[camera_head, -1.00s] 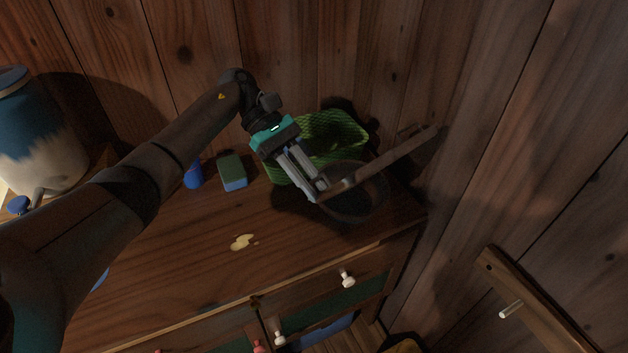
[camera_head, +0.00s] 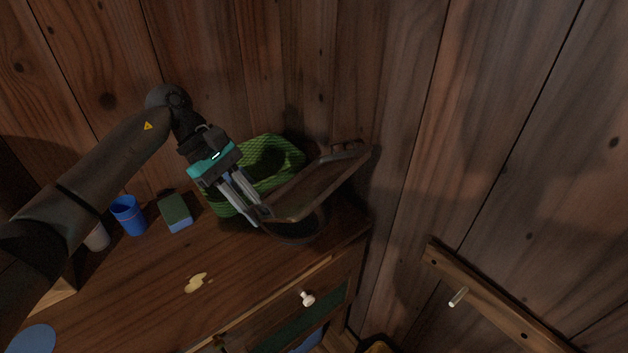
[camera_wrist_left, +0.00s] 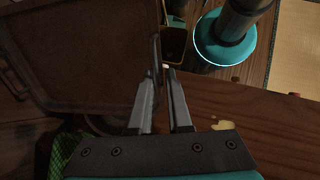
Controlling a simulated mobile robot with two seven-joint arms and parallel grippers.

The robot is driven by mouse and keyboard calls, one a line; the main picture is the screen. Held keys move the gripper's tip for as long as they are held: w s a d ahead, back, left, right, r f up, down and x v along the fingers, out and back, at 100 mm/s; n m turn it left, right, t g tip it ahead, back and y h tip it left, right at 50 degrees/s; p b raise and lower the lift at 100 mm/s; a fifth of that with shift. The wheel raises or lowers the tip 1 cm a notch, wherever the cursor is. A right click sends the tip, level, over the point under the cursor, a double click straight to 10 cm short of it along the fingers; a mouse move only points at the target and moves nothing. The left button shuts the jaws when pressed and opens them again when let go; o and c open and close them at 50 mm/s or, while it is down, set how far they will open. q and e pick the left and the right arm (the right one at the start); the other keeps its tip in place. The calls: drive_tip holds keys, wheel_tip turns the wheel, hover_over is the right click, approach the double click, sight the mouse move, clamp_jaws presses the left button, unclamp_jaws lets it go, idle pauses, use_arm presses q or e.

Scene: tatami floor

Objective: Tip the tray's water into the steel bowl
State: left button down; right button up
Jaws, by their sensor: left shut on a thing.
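The brown tray (camera_head: 318,186) is tilted, with its inner face showing and its far end raised to the right. My left gripper (camera_head: 258,216) is shut on its near edge. The tray also fills the upper left of the left wrist view (camera_wrist_left: 80,50), beside the fingers (camera_wrist_left: 160,78). The dark steel bowl (camera_head: 302,238) stands on the cabinet top below the tray, which hides most of it. I cannot make out any water in the tray or the bowl. My right gripper is not in view.
A green woven basket (camera_head: 282,153) stands behind the tray, close to the gripper. A green and blue sponge (camera_head: 175,212) and a blue cup (camera_head: 128,215) are to the left. Wooden walls close in behind and right.

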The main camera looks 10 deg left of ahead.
use_arm(q)
wheel_tip(320, 180, up, 2)
drive_tip(key=t+y+p, duration=0.1)
drive_tip(key=t+y, duration=0.1)
drive_tip(key=y, duration=0.1)
drive_tip(key=shift+r, duration=0.1)
drive_tip(key=shift+r+m+t+y+p, duration=0.3)
drive_tip(key=shift+r+t+y+p, duration=0.15)
drive_tip(key=shift+y, duration=0.55)
drive_tip(key=shift+r+t+y, duration=0.15)
drive_tip(key=shift+t+y, duration=0.1)
drive_tip(key=shift+y, duration=0.25)
